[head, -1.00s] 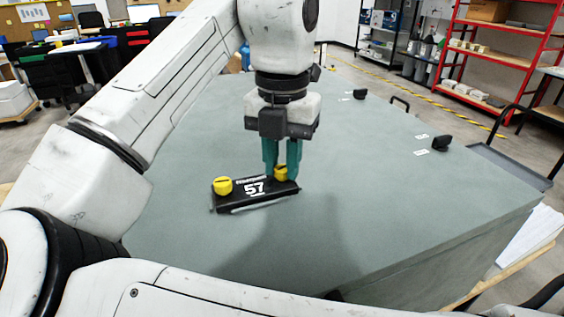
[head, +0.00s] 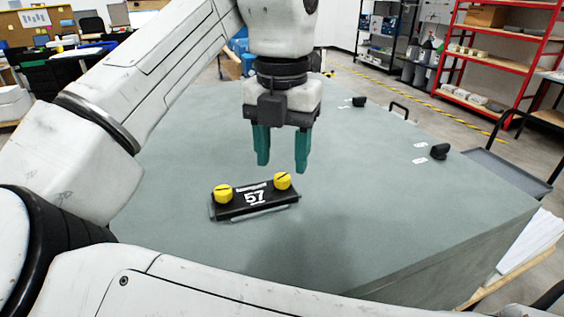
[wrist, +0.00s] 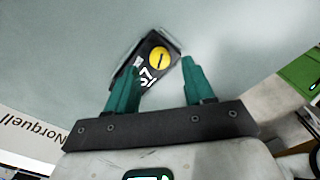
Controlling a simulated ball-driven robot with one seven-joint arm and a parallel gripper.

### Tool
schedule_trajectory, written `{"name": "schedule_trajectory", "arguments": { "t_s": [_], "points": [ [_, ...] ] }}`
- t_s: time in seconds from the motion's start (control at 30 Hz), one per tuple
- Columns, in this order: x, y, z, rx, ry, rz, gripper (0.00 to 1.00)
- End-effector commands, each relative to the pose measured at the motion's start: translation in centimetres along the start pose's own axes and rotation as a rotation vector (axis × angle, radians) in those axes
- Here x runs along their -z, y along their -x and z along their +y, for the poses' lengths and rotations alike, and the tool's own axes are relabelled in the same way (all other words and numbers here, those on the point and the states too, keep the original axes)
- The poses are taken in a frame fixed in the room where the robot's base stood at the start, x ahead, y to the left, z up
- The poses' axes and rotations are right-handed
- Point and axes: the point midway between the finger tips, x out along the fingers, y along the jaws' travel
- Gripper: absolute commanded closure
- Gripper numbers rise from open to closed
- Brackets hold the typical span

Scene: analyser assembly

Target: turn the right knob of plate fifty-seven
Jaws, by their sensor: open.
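Plate fifty-seven (head: 236,210) is a black plate with a white "57", lying on the grey-green table. It has two yellow knobs with dark marks: a left knob (head: 223,194) and a right knob (head: 282,181). My gripper (head: 281,167), with teal fingers, is open and empty, above and apart from the right knob. In the wrist view, one yellow knob (wrist: 159,58), seemingly the right one, shows beyond the gap between the fingertips (wrist: 161,66), its slot visible. The left finger covers part of the plate (wrist: 130,67) there, and the other knob does not show.
The grey-green table top (head: 400,210) is clear around the plate. Small black items (head: 440,151) and white labels lie near its far right edge. Red shelving (head: 490,65) stands beyond. My own arm links cross the left and front.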

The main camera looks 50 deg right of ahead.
Motion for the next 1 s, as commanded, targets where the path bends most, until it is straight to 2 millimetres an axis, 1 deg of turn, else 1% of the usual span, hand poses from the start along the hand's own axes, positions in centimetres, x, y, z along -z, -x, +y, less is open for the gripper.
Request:
{"name": "schedule_trajectory", "arguments": {
  "t_s": [0.03, 0.13, 0.2, 0.3, 0.6, 1.0],
  "points": [
    [0.0, 1.3, 0.1, -0.006, 0.002, 0.000, 0.47],
    [0.0, 3.7, 0.0, -0.004, 0.003, 0.000, 0.47],
    [0.0, 5.0, 0.0, -0.001, 0.002, 0.000, 0.47],
    [0.0, 6.4, 0.0, -0.001, 0.003, 0.000, 0.47],
    [0.0, 7.9, 0.0, -0.001, 0.000, -0.001, 0.47],
    [0.0, 8.0, 0.0, -0.001, 0.000, -0.001, 0.47]
  ]
}}
